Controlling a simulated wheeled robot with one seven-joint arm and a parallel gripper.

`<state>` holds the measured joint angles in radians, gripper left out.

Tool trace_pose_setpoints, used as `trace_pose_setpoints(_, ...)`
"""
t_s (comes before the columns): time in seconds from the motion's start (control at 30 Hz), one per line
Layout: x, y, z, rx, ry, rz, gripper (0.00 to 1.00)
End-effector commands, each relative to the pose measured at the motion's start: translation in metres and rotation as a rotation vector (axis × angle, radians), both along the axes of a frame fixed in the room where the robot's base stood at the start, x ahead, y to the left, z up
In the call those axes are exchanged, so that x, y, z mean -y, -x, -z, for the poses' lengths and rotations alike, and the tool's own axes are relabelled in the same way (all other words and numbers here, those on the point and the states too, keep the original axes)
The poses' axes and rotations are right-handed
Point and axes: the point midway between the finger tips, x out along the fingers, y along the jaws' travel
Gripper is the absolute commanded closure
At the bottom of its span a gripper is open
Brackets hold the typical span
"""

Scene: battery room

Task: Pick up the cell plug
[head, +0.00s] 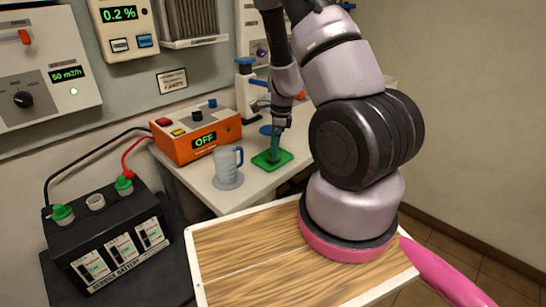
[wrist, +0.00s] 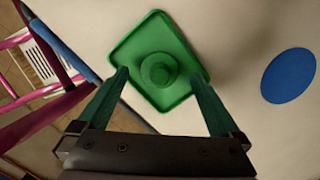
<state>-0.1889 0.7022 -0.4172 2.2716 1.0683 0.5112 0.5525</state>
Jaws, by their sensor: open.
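The cell plug (wrist: 158,69) is a round green piece with a raised knob. It lies on a square green tray (wrist: 183,101) on the white bench, and the tray also shows in the head view (head: 265,165). My gripper (wrist: 160,76) is open and points down over the tray, its two teal fingers on either side of the plug with gaps between. In the head view my gripper (head: 275,155) is just above the tray and hides the plug. I cannot tell how far the fingertips are above the tray.
A blue disc (wrist: 289,75) lies beside the tray. A clear jug (head: 228,165) and an orange box reading OFF (head: 195,132) stand on the bench (head: 247,193). A black battery (head: 105,235) with green caps and red and black cables is at the left.

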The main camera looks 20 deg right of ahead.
Motion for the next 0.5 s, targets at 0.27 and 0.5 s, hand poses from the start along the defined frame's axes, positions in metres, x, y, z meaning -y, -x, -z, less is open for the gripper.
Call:
trace_pose_setpoints(0.27, -0.003, -0.001, 0.017, 0.002, 0.0, -0.002, 0.0)
trace_pose_setpoints(0.5, -0.003, -0.001, 0.017, 0.002, 0.0, -0.002, 0.42)
